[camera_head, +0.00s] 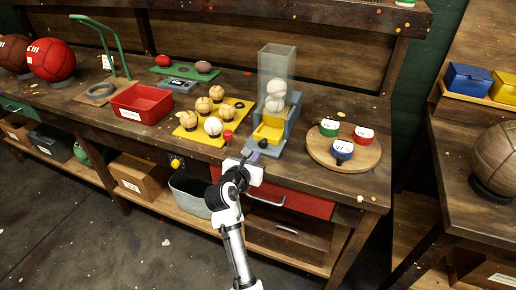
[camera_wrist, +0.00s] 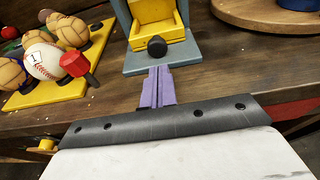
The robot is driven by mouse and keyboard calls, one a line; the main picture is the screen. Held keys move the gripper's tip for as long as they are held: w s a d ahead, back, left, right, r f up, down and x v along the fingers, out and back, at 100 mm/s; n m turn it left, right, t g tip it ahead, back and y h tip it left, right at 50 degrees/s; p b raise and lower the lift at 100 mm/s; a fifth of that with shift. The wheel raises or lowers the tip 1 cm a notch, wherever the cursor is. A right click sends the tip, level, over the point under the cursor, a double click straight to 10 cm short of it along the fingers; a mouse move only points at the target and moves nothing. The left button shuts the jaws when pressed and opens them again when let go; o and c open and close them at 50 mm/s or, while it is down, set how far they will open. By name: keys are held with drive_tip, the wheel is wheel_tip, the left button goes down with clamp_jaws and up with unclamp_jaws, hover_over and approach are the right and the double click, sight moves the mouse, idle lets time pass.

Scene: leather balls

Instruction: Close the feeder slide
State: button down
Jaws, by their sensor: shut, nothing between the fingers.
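The feeder (camera_head: 290,128) is a blue-grey stand with a clear upright tube (camera_head: 275,62) holding white balls. Its yellow slide (camera_head: 268,132) shows at the front, with a black knob (camera_head: 263,143) on its near end. In the wrist view the yellow slide (camera_wrist: 152,12) and the black knob (camera_wrist: 157,47) are at the top centre, above the grey base (camera_wrist: 190,55). My gripper (camera_head: 252,156) is at the bench's front edge, just in front of the knob. In the wrist view its purple fingers (camera_wrist: 158,72) are shut and empty, pointing at the knob with a small gap.
A yellow board (camera_head: 197,137) with several balls and a red knob (camera_head: 228,134) is left of the feeder. A round wooden board (camera_head: 318,154) with three coloured cups is to the right. A red tray (camera_head: 141,103) stands further left. Bare bench lies between these.

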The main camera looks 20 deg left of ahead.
sight(263, 142)
drive_tip(key=shift+w+r+p, duration=0.1)
drive_tip(key=shift+w+p, duration=0.2)
drive_tip(key=shift+w, duration=1.3)
drive_tip(key=w+p, duration=0.1)
drive_tip(key=w, duration=0.3)
drive_tip(key=shift+w+d+r, duration=0.1)
drive_tip(key=shift+w, duration=0.1)
drive_tip(key=shift+r, duration=0.2)
drive_tip(key=shift+w, duration=0.1)
drive_tip(key=shift+p, duration=0.3)
